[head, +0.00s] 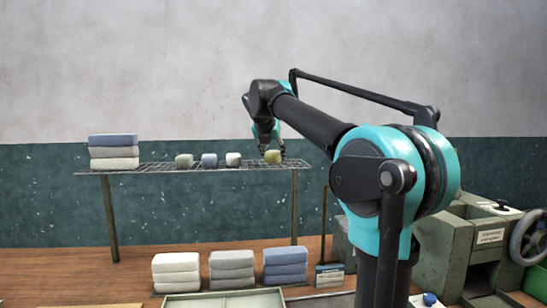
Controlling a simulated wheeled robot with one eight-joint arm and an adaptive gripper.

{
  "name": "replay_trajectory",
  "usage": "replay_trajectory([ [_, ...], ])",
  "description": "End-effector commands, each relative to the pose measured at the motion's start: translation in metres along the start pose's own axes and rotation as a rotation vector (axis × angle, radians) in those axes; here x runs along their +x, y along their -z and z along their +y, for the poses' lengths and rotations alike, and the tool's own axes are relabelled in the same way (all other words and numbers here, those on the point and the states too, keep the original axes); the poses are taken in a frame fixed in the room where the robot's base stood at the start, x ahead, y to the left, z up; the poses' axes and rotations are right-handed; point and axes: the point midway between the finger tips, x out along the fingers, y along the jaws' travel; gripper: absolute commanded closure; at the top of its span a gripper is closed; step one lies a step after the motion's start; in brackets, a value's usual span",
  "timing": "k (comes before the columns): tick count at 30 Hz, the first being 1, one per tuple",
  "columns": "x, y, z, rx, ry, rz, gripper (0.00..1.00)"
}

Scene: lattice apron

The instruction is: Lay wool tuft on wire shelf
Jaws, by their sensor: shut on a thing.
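The wire shelf (150,166) is a long grid top on thin legs against the wall. My gripper (270,149) points down over the right part of the shelf. It is shut on an olive-yellow wool tuft (273,157), which is at or just above the grid; I cannot tell if it touches.
A stack of folded cloths (113,152) stands on the shelf's left end. Three more stacks, white (176,272), grey (231,268) and blue (285,266), stand below. A pale tray (222,304) is at the front. A green machine with a handwheel (527,235) is at right.

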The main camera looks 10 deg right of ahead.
Motion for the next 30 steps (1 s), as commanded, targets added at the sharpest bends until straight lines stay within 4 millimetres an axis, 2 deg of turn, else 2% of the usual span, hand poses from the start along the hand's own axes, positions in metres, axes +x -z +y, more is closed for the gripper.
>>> replay_trajectory([
  [3,0.0067,0.0073,-0.0003,0.000,0.000,0.000,0.74],
  [14,0.0092,0.0095,-0.0002,0.000,0.000,0.000,0.74],
  [15,0.0094,0.0097,-0.0002,0.000,0.000,0.000,0.51],
  [19,0.0092,0.0095,-0.0002,0.000,0.000,0.000,0.35],
  [30,0.0068,0.0072,-0.0002,0.000,0.000,0.000,0.33],
])
